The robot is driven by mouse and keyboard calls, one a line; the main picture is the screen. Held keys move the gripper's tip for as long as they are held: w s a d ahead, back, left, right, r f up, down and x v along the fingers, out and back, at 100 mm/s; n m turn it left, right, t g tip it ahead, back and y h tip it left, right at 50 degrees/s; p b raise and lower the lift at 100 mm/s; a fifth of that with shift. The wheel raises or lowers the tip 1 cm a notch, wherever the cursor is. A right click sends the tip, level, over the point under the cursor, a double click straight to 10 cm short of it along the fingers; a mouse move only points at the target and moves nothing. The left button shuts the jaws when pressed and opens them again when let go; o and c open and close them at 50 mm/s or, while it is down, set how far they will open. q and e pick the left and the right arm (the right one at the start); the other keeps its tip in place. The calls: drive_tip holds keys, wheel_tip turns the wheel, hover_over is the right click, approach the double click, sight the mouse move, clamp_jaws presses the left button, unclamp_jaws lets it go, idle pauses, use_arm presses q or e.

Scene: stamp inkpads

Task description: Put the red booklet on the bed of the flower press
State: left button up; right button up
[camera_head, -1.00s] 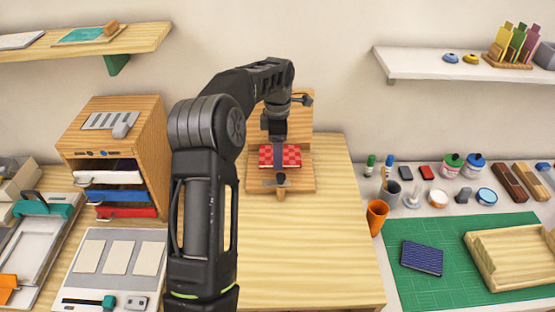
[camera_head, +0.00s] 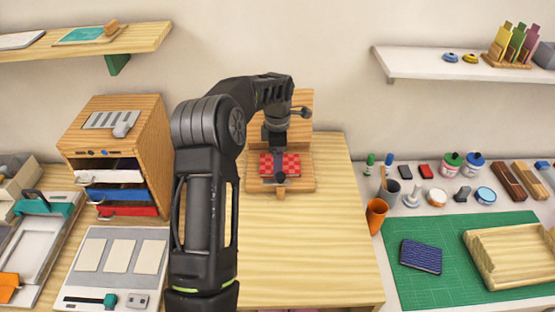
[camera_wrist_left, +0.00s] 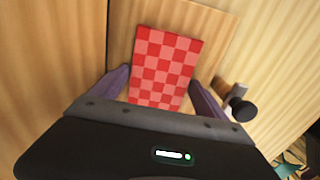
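The red checkered booklet (camera_head: 266,166) is at the wooden flower press (camera_head: 306,183), over its bed. It also shows in the left wrist view (camera_wrist_left: 163,65), with pale wood around it. My left gripper (camera_head: 280,172) is above the press with its fingers pointing down. The booklet's near end is hidden by the gripper body. I cannot tell whether its underside touches the bed. My right gripper is not in view.
The press's upright back board (camera_head: 300,100) stands behind the gripper. A wooden drawer cabinet (camera_head: 145,135) is to the left.

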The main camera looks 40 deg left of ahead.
use_arm(q)
drive_tip(key=shift+r, duration=0.1)
drive_tip(key=shift+r, duration=0.2)
wheel_tip(320, 180, up, 12)
drive_tip(key=p, duration=0.1)
drive_tip(key=shift+f, duration=0.15)
idle(0.7)
